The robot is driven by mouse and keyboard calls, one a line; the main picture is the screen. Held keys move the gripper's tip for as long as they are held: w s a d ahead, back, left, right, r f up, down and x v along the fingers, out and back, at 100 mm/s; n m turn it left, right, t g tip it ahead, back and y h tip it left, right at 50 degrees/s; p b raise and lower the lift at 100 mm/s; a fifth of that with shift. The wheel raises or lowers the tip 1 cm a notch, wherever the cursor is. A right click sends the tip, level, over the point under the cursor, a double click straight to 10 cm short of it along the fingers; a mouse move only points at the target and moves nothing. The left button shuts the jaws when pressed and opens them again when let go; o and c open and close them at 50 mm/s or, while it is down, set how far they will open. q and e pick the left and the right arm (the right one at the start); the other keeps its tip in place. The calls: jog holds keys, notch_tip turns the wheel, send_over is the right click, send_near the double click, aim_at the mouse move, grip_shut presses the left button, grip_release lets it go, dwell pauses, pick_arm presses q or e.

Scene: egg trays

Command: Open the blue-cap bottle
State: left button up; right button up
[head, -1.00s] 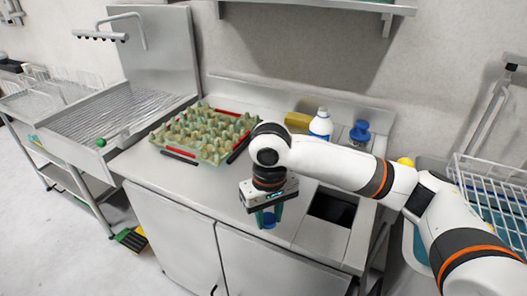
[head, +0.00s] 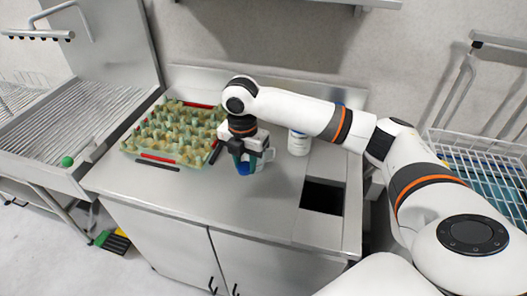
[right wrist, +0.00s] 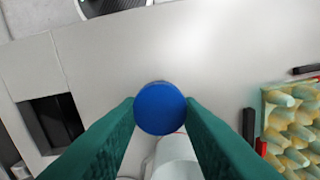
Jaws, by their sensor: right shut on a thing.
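My right gripper (head: 246,164) is low over the steel counter, just right of the egg tray, pointing down. It is shut on a round blue cap (right wrist: 160,108), which sits between the green fingertips in the right wrist view. The cap's blue also shows at the fingertips in the head view (head: 243,169). A white bottle (head: 299,143) stands on the counter to the right of the gripper, its top hidden by my arm. A white rounded thing (right wrist: 176,160) shows below the cap in the right wrist view; whether it joins the cap is unclear. My left gripper is out of view.
The egg tray (head: 127,147) lies on the left of the counter, with red and black markers around it. A dark square opening (head: 322,197) is in the counter at right. The front middle of the counter is clear. A wire basket (head: 480,160) stands far right.

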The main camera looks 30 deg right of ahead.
jog(key=n, duration=0.1)
jog(key=d+n, duration=0.1)
jog(key=r+n+p, duration=0.1)
jog(key=n, duration=0.1)
jog(key=shift+w+d, duration=0.25)
jog(key=d+n, duration=0.1)
jog(key=n, duration=0.2)
jog(key=p, duration=0.2)
send_over(253, 185)
notch_tip(253, 185, down, 5)
jog(key=shift+f, duration=0.1)
notch_tip(253, 185, down, 4)
jog(key=shift+f+p, duration=0.15)
jog(key=shift+p, duration=0.15)
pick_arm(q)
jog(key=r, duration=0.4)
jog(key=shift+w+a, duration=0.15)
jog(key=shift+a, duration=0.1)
pick_arm(e)
jog(key=shift+f, duration=0.25)
jog(key=o, duration=1.1)
jog(key=shift+f, duration=0.1)
jog(key=shift+c, duration=0.2)
